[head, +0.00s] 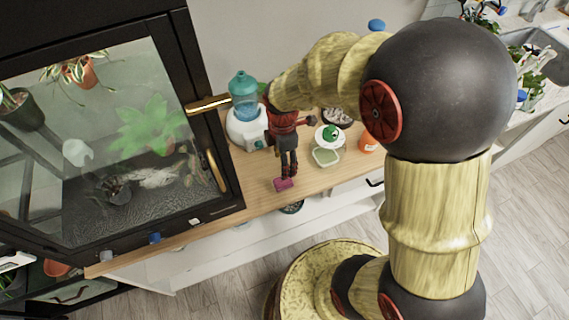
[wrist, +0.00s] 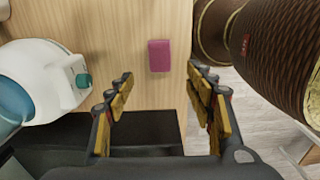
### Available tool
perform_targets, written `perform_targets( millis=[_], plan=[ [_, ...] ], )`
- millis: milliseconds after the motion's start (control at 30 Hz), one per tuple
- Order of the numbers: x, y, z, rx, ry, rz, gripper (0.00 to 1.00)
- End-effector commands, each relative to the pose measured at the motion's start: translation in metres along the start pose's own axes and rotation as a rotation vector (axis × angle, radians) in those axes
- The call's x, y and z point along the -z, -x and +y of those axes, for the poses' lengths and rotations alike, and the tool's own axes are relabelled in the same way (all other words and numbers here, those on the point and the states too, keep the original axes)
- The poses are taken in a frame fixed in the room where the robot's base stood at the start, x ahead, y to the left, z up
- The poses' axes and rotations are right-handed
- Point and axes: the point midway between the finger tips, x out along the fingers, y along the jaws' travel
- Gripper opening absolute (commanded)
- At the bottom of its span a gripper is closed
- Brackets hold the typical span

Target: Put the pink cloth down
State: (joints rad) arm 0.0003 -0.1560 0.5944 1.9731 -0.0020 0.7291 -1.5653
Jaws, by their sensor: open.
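The pink cloth (head: 284,184) is a small folded rectangle lying on the wooden counter, near its front edge. In the wrist view the cloth (wrist: 159,55) lies flat on the wood, between and beyond the fingertips. My gripper (head: 288,170) points down just behind the cloth in the head view. In the wrist view my gripper (wrist: 160,74) has its two fingers spread wide with nothing between them. The gap between the fingers and the cloth is hard to judge.
A white dispenser with a blue tank (head: 245,105) stands close beside my gripper. A glass terrarium (head: 110,130) is at the left. A green dish (head: 326,157), a white saucer (head: 321,140) and an orange container (head: 368,143) are at the right. The counter (head: 262,198) around the cloth is bare.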

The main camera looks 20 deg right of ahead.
Motion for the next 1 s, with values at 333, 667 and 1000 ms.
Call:
perform_targets(
  millis=[333,667,1000],
  plan=[
    [0.0,0.116,-0.03,-0.184,-0.543,0.053,0.54],
    [0.0,0.214,-0.112,-0.36,-1.298,0.283,0.54],
    [0.0,0.229,-0.139,-0.382,-1.536,0.388,0.54]
  ],
)
